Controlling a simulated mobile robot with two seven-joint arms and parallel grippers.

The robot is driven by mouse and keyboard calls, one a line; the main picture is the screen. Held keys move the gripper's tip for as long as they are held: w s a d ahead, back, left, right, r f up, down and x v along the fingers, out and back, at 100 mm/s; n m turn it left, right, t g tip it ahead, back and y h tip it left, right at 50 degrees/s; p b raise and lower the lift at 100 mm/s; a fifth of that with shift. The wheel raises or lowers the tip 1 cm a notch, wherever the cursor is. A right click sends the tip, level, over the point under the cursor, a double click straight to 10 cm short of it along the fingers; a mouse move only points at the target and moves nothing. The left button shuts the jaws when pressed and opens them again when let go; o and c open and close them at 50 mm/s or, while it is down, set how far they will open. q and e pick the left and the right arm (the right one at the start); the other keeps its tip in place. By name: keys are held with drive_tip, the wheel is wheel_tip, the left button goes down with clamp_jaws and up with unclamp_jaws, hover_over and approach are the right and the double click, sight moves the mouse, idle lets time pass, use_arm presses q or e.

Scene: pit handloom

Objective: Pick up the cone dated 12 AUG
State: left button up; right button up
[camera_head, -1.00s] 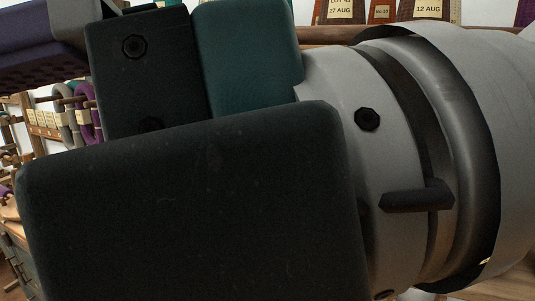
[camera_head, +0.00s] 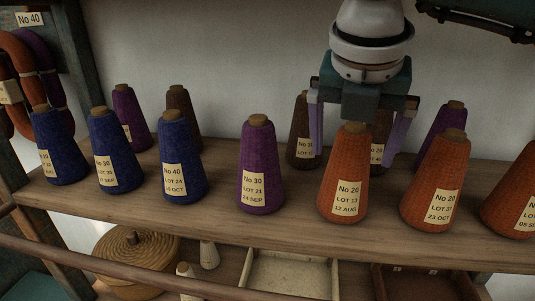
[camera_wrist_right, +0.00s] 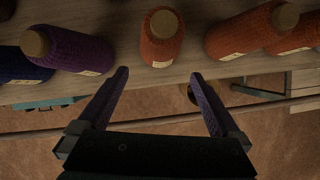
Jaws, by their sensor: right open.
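The cone dated 12 AUG (camera_head: 343,180) is orange, with a label reading No 20, LOT 13, 12 AUG. It stands upright on the wooden shelf (camera_head: 290,240), between a purple cone and another orange cone. My right gripper (camera_head: 354,150) is open and empty, pointing down, with one finger to each side of this cone's upper part in the head view. How far behind or in front the fingers are is hard to tell. In the right wrist view, an orange cone (camera_wrist_right: 162,45), apparently the same one, stands just beyond the open fingertips. My left gripper is not in view.
Close neighbours are the purple cone (camera_head: 261,175) dated 24 SEP and the orange cone (camera_head: 437,185) dated 23 OCT. Brown cones (camera_head: 302,135) stand behind, near the fingers. Blue cones (camera_head: 115,150) stand at left. A wooden rail (camera_head: 130,262) runs below the shelf front.

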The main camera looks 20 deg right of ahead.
sight(355, 127)
drive_tip(key=w+d, duration=0.3)
drive_tip(key=w, duration=0.1)
drive_tip(key=shift+d+b, duration=0.25)
drive_tip(key=shift+b, duration=0.1)
drive_tip(key=b+x, duration=0.3)
drive_tip(key=x, duration=0.2)
drive_tip(key=shift+w+d+f+b, duration=0.1)
drive_tip(key=shift+w+d+b, duration=0.05)
drive_tip(key=shift+b, duration=0.25)
drive_tip(key=shift+c, duration=0.4)
clamp_jaws()
